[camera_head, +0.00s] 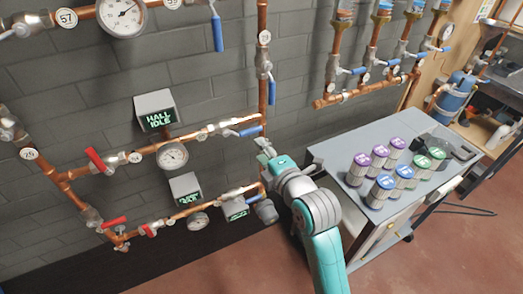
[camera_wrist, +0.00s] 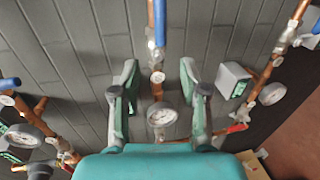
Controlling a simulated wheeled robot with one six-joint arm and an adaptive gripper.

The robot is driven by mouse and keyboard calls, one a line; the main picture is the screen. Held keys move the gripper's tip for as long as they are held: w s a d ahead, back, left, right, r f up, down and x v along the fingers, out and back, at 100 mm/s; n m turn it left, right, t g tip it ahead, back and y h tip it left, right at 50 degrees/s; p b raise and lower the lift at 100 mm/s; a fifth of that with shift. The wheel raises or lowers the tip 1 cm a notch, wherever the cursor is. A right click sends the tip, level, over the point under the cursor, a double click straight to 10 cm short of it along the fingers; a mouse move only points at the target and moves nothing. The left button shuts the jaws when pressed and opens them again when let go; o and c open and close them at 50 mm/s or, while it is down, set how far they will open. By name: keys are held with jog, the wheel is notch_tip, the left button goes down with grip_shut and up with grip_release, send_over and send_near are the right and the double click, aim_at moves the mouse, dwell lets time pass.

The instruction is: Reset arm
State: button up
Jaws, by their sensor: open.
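My gripper (camera_head: 266,148) is at the end of my teal and grey arm, in front of the grey brick wall, just below the blue-handled valve on the vertical copper pipe. In the wrist view my gripper (camera_wrist: 158,82) has its two fingers spread well apart. Nothing is between the fingertips; a pipe and a round gauge (camera_wrist: 161,115) show behind the gap. In the head view the arm bends beside the grey cart and hides part of the lower pipework.
Copper pipes with red-handled (camera_head: 97,160) and blue-handled valves (camera_head: 250,131) run close to my gripper. Display boxes (camera_head: 156,111) and gauges (camera_head: 173,155) sit along them. A grey cart (camera_head: 333,151) with several purple, blue and green canisters stands right. Red floor is open at lower right.

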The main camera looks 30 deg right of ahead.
jog(key=shift+f, duration=0.1)
jog(key=s+a+f+m, duration=0.2)
jog(key=s+f+m, duration=0.4)
jog(key=s, duration=0.4)
jog(key=s+a+f+m, duration=0.1)
jog(key=s+f+m, duration=0.2)
jog(key=s+f, duration=0.55)
jog(key=s+a+m+g, duration=0.1)
jog(key=s+m, duration=0.8)
jog(key=s, duration=1.4)
jog(key=shift+s+a+r, duration=0.15)
jog(key=shift+a+r, duration=0.25)
